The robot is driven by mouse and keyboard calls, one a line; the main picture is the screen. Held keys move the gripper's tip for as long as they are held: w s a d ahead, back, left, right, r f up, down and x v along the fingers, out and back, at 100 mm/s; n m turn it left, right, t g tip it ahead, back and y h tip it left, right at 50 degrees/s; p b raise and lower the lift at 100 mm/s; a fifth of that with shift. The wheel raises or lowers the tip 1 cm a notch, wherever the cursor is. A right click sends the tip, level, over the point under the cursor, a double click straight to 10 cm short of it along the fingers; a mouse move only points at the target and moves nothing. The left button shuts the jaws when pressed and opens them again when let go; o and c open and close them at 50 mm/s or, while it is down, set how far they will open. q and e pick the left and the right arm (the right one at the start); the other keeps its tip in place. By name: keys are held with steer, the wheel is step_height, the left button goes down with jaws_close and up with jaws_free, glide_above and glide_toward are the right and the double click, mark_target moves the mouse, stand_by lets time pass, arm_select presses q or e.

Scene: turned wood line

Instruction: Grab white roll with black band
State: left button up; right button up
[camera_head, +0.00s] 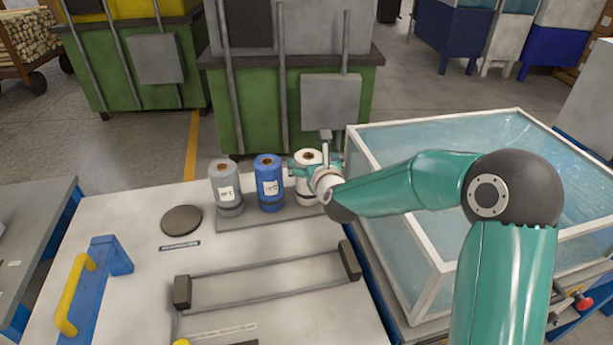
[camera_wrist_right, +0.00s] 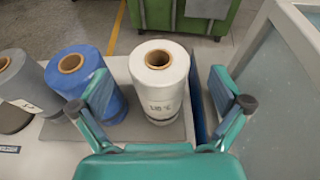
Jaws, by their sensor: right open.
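The white roll (camera_head: 308,158) stands upright on a grey base plate, at the right end of a row of three rolls. In the right wrist view the white roll (camera_wrist_right: 160,75) shows a brown core hole on top and dark print on its side; a dark band shows low on it. My right gripper (camera_wrist_right: 161,106) is open, with one finger on each side of the roll's front and no clear contact. In the head view my right gripper (camera_head: 314,172) partly covers the roll. My left gripper is not in view.
A blue roll (camera_head: 268,182) stands close left of the white one, near my gripper's left finger. A grey roll (camera_head: 226,188) is further left. A white-framed clear tank (camera_head: 440,262) stands right of the table. The table front holds a dark bar frame (camera_head: 268,270).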

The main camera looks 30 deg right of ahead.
mark_target(307, 155)
steer(key=p+x, duration=0.1)
steer(key=x, duration=0.3)
steer(key=shift+w+a+f+p, duration=0.1)
steer(key=shift+f+p, duration=0.05)
steer(key=shift+p, duration=0.25)
steer(key=c, duration=1.6)
steer(key=shift+c, duration=0.8)
